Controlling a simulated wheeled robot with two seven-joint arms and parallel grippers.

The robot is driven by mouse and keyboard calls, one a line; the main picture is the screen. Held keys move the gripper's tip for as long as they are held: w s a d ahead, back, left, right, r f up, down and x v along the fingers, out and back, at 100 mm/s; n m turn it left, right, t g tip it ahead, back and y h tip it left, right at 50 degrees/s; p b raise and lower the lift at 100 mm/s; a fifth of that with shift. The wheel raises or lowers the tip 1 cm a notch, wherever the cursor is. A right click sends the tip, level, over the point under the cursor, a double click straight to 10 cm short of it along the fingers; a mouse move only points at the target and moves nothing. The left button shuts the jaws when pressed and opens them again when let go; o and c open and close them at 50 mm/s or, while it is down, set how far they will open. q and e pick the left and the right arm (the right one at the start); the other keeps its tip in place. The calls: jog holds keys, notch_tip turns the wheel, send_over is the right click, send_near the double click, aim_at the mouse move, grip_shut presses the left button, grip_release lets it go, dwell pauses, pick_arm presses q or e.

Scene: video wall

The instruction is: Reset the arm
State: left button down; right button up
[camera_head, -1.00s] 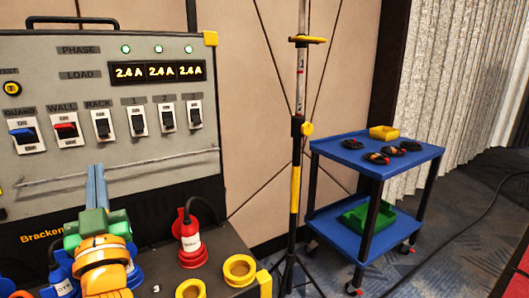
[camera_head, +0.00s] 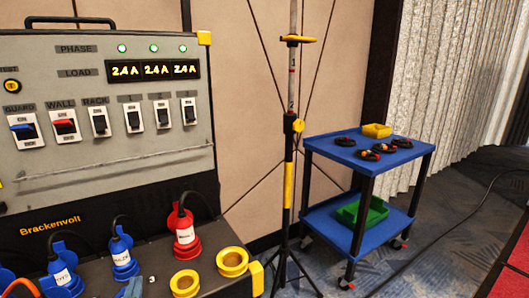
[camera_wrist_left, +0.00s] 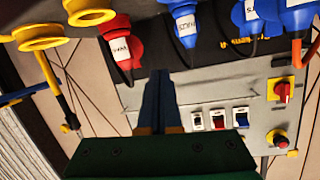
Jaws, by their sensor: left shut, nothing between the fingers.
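Only the tip of my left gripper (camera_head: 133,287) shows at the bottom edge of the head view, in front of the blue plugs. In the left wrist view its two dark blue fingers (camera_wrist_left: 159,103) lie together, shut and empty, with the panel behind them. The grey power panel (camera_head: 95,160) stands at the left of the head view. My right gripper is in neither view.
A red plug (camera_head: 184,232) and blue plugs (camera_head: 122,254) stand on the panel's ledge, beside yellow-ringed sockets (camera_head: 232,262). A tripod pole (camera_head: 289,170) stands to their right. Beyond it is a blue cart (camera_head: 400,158) holding black coils and a green bin (camera_head: 362,212).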

pick_arm(q)
jog(key=s+d+f+m+g+h, duration=0.25)
jog(key=s+d+f+g, duration=0.25)
jog(key=s+f, duration=0.6)
jog(key=s+d+f+m+g+h, duration=0.25)
jog(key=s+d+f+g, duration=0.3)
jog(key=s+f, duration=0.5)
jog(key=s+a+f+g, duration=0.1)
jog(key=s+f, duration=0.2)
jog(key=f, duration=1.3)
jog(key=s+a+f+g, duration=0.1)
jog(key=s+a+f, duration=0.1)
jog(key=s+f, duration=0.75)
notch_tip(320, 180, up, 17)
jog(key=s+p, duration=0.2)
jog(key=p, duration=1.4)
jog(key=shift+a+f+h, duration=0.15)
jog(key=shift+f+h, duration=0.05)
jog(key=shift+h, duration=0.1)
jog(key=shift+g, duration=0.25)
